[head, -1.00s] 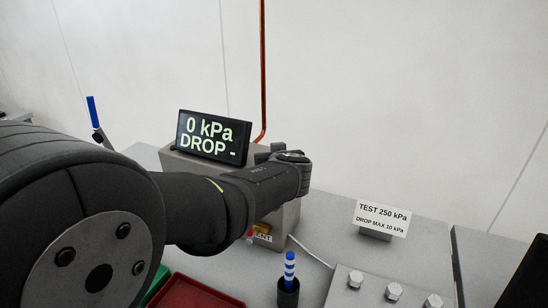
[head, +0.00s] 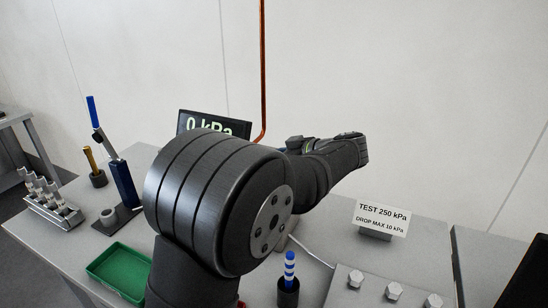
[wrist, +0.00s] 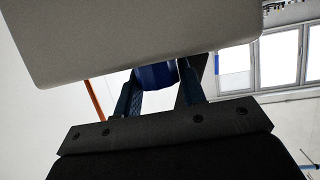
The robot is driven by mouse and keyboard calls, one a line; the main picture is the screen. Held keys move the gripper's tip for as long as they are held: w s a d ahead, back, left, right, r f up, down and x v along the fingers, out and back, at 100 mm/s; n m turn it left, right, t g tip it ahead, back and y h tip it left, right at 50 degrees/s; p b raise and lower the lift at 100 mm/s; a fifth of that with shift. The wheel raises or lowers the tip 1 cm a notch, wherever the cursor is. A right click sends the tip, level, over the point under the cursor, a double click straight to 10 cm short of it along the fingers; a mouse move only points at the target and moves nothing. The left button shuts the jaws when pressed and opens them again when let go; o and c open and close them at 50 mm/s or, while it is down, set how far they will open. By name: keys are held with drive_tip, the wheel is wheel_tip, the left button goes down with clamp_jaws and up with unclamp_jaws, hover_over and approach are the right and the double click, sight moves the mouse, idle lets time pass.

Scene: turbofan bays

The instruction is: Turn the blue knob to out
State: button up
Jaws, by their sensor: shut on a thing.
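The blue knob (wrist: 153,76) shows in the wrist view, below the edge of a grey box (wrist: 150,35) that hides part of it. My gripper (wrist: 160,84) is shut on the knob, with one dark finger on each side. In the head view my arm hides the knob and most of the test unit, and the gripper cannot be made out. The display (head: 212,125) behind my arm reads "0 kPa"; its lower line is covered.
A sign (head: 383,216) reads "TEST 250 kPa, DROP MAX 10 kPa". A blue-and-white striped tool (head: 290,268) stands in a dark cup. A green tray (head: 118,272), a blue-handled pump (head: 122,183) and a rack (head: 50,207) are at left. A copper pipe (head: 263,70) runs up the wall.

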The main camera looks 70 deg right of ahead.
drive_tip(key=shift+n+y, duration=0.7)
drive_tip(key=shift+y, duration=0.1)
drive_tip(key=o, duration=1)
drive_tip(key=v, duration=1.7)
drive_tip(key=shift+s+d, duration=0.2)
drive_tip(key=shift+s, duration=0.1)
drive_tip(key=shift+f, duration=0.1)
